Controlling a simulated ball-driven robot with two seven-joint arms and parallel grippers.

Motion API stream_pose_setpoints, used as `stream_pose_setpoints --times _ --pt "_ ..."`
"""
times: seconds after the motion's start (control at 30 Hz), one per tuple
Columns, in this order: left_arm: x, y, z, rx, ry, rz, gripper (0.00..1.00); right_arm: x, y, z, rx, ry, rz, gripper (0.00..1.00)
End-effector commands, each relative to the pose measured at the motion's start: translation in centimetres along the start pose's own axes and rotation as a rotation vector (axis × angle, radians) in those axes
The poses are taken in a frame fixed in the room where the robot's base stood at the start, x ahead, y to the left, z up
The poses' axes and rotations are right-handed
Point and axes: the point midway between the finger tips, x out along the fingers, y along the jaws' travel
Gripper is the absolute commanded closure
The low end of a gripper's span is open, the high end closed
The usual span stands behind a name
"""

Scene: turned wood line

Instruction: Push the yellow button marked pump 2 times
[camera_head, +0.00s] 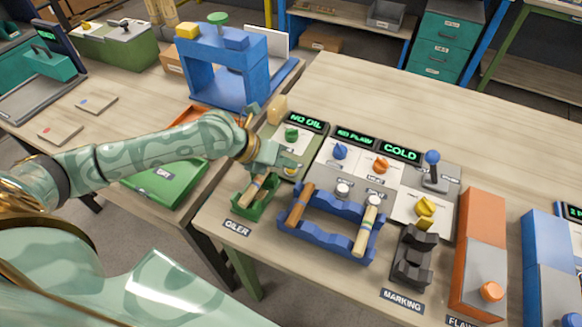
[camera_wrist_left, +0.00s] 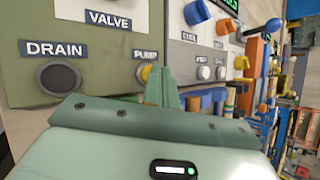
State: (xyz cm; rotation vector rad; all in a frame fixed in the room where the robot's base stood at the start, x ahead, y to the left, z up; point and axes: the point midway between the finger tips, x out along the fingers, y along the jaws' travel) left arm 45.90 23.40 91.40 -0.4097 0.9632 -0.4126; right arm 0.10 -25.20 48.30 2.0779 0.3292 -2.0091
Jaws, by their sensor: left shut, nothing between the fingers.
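The yellow button marked PUMP (camera_wrist_left: 143,74) is on the grey-green oiler panel, under its PUMP label, in the left wrist view. In the head view, the yellow button (camera_head: 290,168) shows just beyond the fingers. My left gripper (camera_head: 284,163) reaches over the panel from the left, shut and empty. In the left wrist view, its closed fingers (camera_wrist_left: 163,86) stand right beside the button and cover part of it. I cannot tell whether they touch it. My right gripper is not in view.
A dark DRAIN button (camera_wrist_left: 58,77) is left of the yellow one. The oiler display (camera_head: 305,121) reads NO OIL, above a green knob (camera_head: 291,134). A green cradle (camera_head: 252,200) with a wooden piece and a blue rack (camera_head: 325,230) stand in front.

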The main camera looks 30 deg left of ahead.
Motion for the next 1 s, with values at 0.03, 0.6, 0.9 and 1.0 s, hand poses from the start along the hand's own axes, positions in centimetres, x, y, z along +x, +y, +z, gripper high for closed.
stream_pose_setpoints --times 0.03,0.6,0.9,1.0 --pt "0.1 0.1 -0.1 0.000 0.001 0.000 1.00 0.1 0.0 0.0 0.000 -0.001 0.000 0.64" --pt "-0.5 -0.3 0.3 0.001 0.000 0.000 1.00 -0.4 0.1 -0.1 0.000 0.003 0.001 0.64" --pt "-1.0 -0.7 0.7 -0.001 0.001 0.000 1.00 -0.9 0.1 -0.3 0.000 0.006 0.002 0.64" --pt "-1.0 -0.7 0.7 -0.001 0.001 0.000 1.00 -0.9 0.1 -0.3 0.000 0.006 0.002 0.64"
